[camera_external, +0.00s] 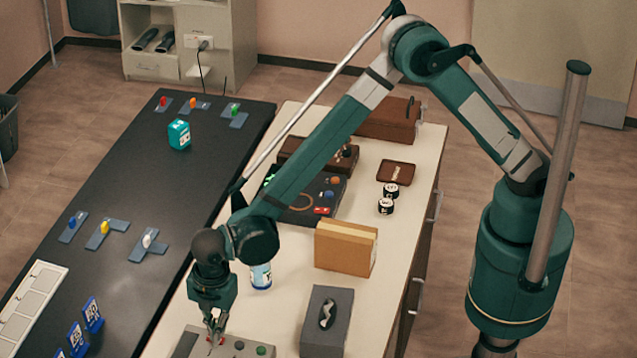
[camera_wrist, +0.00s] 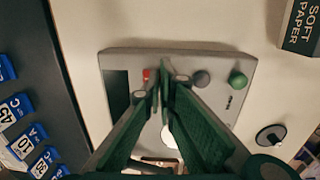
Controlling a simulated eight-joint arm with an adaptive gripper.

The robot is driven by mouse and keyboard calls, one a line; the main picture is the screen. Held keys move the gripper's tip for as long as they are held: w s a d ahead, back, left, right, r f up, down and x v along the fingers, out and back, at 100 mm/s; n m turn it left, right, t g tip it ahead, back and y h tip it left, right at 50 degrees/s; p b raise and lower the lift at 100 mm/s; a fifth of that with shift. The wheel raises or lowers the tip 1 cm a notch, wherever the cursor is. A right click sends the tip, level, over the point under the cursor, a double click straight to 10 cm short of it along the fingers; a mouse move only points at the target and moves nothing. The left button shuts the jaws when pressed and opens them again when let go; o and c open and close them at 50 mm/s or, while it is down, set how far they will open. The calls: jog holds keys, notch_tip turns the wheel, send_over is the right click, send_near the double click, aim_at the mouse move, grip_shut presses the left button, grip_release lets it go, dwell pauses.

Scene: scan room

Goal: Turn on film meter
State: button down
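A grey device (camera_external: 222,350) lies at the near end of the white table, cut by the lower edge of the external view. It is likely the film meter, though I read no such name on it. In the wrist view the device (camera_wrist: 212,62) has a dark panel (camera_wrist: 118,92), a small red part (camera_wrist: 146,74), a grey knob (camera_wrist: 201,79) and a green knob (camera_wrist: 238,79). A white round part (camera_wrist: 169,140) shows partly between my fingers. My gripper (camera_wrist: 162,78) points down over the device, with its fingertips together and nothing visibly held. I cannot tell whether the tips touch it.
A grey tissue box (camera_external: 327,318) stands right of the device. A brown box (camera_external: 345,248) and a blue-white bottle (camera_external: 261,275) stand farther back. Blue number markers (camera_external: 92,313) stand on the black table to the left. A black disc (camera_wrist: 269,138) lies beside the device.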

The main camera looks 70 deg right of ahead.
jog(key=shift+s+f, duration=0.1)
jog(key=shift+s, duration=0.25)
dwell(0.3)
notch_tip(320, 180, up, 14)
jog(key=s+p, duration=0.1)
jog(key=shift+s, duration=0.4)
dwell(0.6)
jog(key=shift+w+r+t, duration=0.3)
jog(key=shift+w+t, duration=0.2)
jog(key=shift+w, duration=0.2)
jog(key=shift+f, duration=0.15)
jog(key=f, duration=0.4)
jog(key=w+f, duration=0.1)
jog(key=f, duration=0.4)
jog(key=w+f, duration=0.1)
jog(key=f, duration=0.3)
jog(key=shift+f+b, duration=0.25)
jog(key=shift+b, duration=0.15)
